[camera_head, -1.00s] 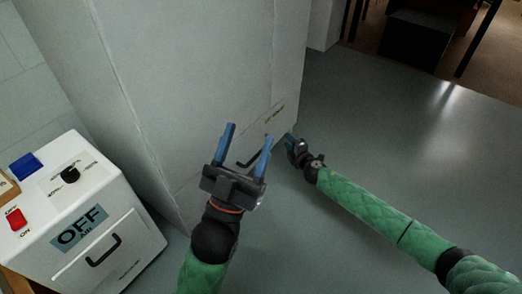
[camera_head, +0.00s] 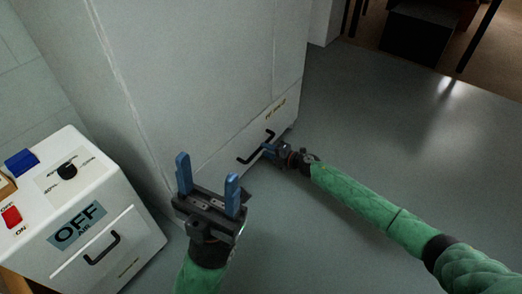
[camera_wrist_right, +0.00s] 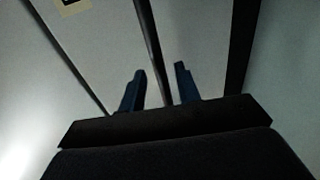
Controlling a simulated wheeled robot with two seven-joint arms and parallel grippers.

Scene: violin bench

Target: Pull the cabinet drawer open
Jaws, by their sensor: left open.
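The tall white cabinet (camera_head: 190,70) has a low drawer (camera_head: 225,160) with a black bar handle (camera_head: 245,160) and a small label above it. The drawer front looks flush with the cabinet. My right gripper (camera_head: 268,150) is at the handle, partly hidden by its own wrist. In the right wrist view its two blue fingers (camera_wrist_right: 158,80) are apart, with a dark bar (camera_wrist_right: 152,45), which looks like the handle, running between them. Gaps show on both sides of the bar. My left gripper (camera_head: 207,178) is open and empty, in front of the cabinet.
A white control box (camera_head: 135,235) with an OFF label, a black knob, a red switch and its own black handle stands at the lower left. The grey floor (camera_head: 390,140) to the right is clear. Dark furniture (camera_head: 415,35) stands far back.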

